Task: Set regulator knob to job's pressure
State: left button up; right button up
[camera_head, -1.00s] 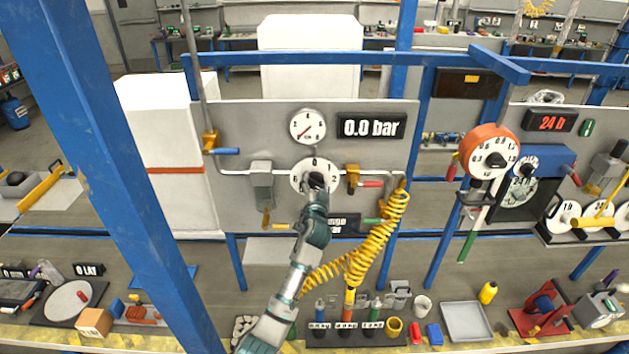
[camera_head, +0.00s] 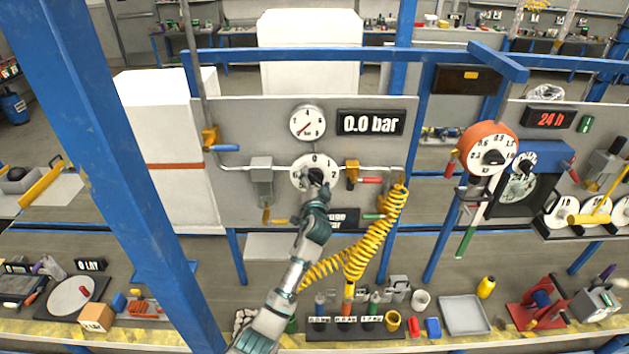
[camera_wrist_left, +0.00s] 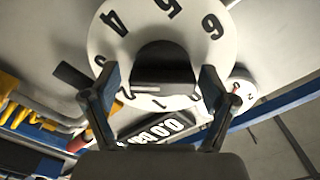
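The regulator knob is a black grip (camera_head: 315,176) on a white numbered dial (camera_head: 301,172), mounted on the grey panel. Its 0 is at the top and 2 at the right. In the left wrist view the black grip (camera_wrist_left: 160,66) lies between my two fingertips, with a visible gap on each side; contact cannot be seen. My left gripper (camera_head: 316,188) is open at the knob and hides the dial's lower part. The round gauge (camera_head: 307,122) above has a red needle, and the display (camera_head: 371,123) reads 0.0 bar. My right gripper is not in view.
A red-handled valve (camera_head: 353,174) is right of the dial, and a grey filter block (camera_head: 262,180) is left of it. A coiled yellow hose (camera_head: 368,245) hangs at the lower right of my arm. A partly hidden black sign (camera_head: 343,219) is below the dial.

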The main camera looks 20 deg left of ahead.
pick_arm(q)
jog(key=shift+s+d, duration=0.1)
jog(key=v, duration=1.1)
jog(key=shift+s+d, duration=0.2)
jog(key=shift+s, duration=0.1)
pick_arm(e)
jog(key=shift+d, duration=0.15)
